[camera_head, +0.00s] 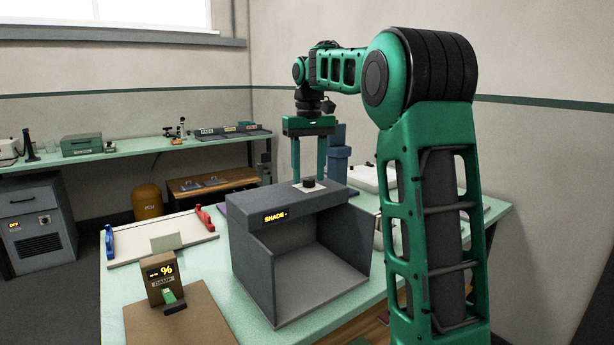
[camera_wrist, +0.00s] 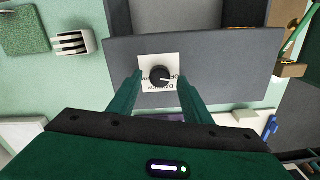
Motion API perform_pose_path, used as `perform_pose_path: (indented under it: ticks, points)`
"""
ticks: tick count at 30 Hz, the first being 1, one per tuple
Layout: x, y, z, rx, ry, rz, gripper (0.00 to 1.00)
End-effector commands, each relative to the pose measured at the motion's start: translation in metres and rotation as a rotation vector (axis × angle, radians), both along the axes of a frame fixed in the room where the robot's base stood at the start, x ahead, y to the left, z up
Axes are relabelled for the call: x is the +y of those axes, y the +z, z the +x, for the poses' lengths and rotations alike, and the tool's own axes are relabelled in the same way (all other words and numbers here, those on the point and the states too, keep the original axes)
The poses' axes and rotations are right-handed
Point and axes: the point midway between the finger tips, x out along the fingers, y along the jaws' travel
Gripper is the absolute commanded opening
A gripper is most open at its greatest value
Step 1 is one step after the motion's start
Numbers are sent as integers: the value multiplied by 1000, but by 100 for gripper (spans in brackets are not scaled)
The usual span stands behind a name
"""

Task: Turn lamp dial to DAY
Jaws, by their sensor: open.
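The lamp dial (camera_head: 308,183) is a black round knob on a white label plate on top of a grey open-fronted booth (camera_head: 250,243). The booth's front display (camera_head: 275,216) reads "SHADE" in orange. In the wrist view the dial (camera_wrist: 160,76) has a light pointer line toward the right. The plate's lettering is upside down there and partly hidden by the knob. My gripper (camera_head: 308,175) points down over the dial, open. In the wrist view my gripper (camera_wrist: 160,80) has one finger on each side of the knob, with a gap on both sides.
A brown stand with a "%" display (camera_head: 161,271) is left of the booth. A pale board (camera_head: 165,238) with red and blue end pieces lies behind it. A blue block-like object (camera_head: 338,155) and a white item (camera_head: 368,178) stand behind the booth. The booth's interior is empty.

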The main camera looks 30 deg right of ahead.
Motion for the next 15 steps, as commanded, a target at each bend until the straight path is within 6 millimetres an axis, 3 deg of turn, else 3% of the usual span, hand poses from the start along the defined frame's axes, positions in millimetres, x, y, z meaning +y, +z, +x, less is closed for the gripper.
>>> perform_pose_path:
  ticks: [11,12,15]
  points:
    - [0,-7,0,-1,0,0,45]
    - [0,-7,0,-1,1,0,42]
    - [0,-7,0,-1,1,0,18]
